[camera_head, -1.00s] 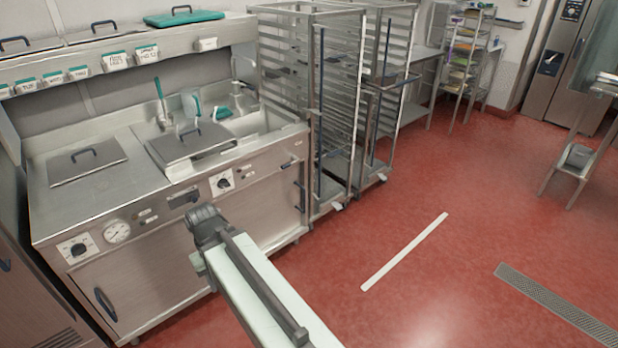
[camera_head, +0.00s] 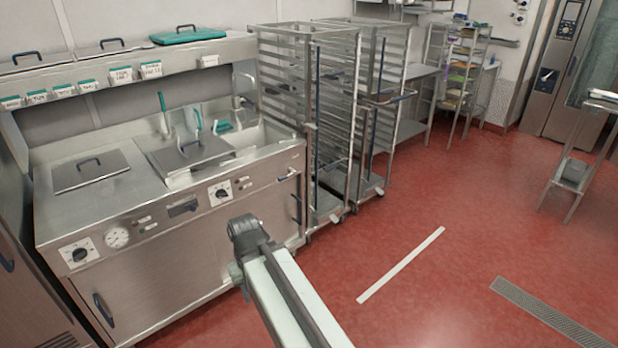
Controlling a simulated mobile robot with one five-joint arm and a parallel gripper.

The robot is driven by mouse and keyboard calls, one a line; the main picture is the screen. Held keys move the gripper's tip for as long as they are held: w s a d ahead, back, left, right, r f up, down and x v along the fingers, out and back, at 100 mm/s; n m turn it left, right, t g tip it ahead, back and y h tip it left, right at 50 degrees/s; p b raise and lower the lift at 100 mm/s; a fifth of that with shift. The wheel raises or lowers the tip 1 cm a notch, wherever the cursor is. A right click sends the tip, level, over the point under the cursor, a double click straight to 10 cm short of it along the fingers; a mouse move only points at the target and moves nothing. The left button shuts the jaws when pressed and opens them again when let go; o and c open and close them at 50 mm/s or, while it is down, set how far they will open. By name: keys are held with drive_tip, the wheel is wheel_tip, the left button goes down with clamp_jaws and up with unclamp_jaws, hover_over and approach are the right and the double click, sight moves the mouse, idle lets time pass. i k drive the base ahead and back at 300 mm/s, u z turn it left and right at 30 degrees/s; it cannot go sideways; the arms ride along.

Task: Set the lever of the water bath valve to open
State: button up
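A steel counter unit (camera_head: 150,270), which may be the water bath, stands at the left with its front panel facing me. A small pale fitting (camera_head: 290,173) sits at the right end of its panel. It is too small to tell if this is the valve lever or how it is set. My arm (camera_head: 285,300) reaches up from the bottom edge and ends in view at a dark joint in front of the unit's lower right doors. My gripper's fingers do not show.
The unit has two knobs (camera_head: 221,192), a round gauge (camera_head: 116,237) and lidded basins (camera_head: 90,170). Tall wheeled racks (camera_head: 310,110) stand close to its right end. The red floor (camera_head: 450,230) is clear in the middle. A steel stand (camera_head: 575,170) is at the far right.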

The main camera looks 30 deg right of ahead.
sight(294, 172)
drive_tip(key=z, duration=0.7)
drive_tip(key=i, duration=1.1)
drive_tip(key=u, duration=4.5)
drive_tip(key=k, duration=2.35)
